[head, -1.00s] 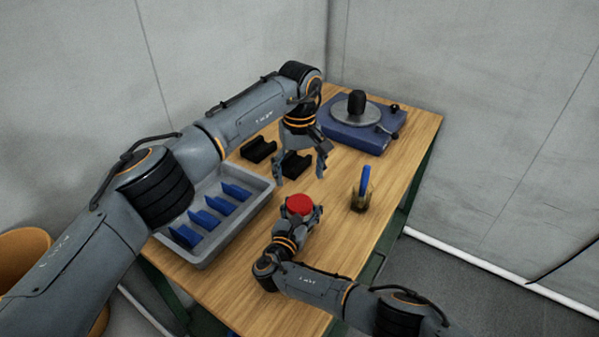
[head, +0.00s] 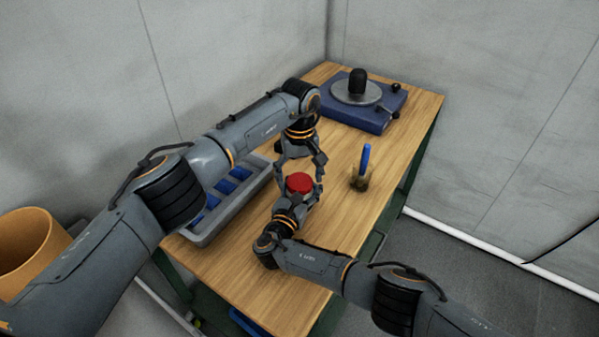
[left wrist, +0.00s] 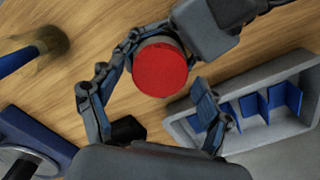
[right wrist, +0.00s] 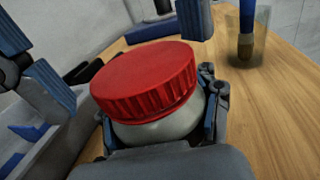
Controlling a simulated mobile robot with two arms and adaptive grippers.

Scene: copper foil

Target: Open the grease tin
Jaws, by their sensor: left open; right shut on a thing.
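The grease tin (right wrist: 160,128) has a pale body and a ribbed red lid (right wrist: 145,80), which is on it. In the head view the red lid (head: 299,183) is near the middle of the table. My right gripper (head: 296,198) is shut around the tin's body from the near side. My left gripper (head: 301,168) is open just above and behind the lid, fingers pointing down. In the left wrist view the lid (left wrist: 160,70) lies beyond and between the spread left fingers (left wrist: 155,105). In the right wrist view the left fingers (right wrist: 120,50) flank the lid, apart from it.
A grey tray (head: 232,219) with blue dividers lies to the left. A glass jar (head: 360,182) with a blue-handled brush (head: 365,158) stands to the right. A blue turntable device (head: 360,105) is at the back. Bare wooden table (head: 330,225) lies between the tin and the right edge.

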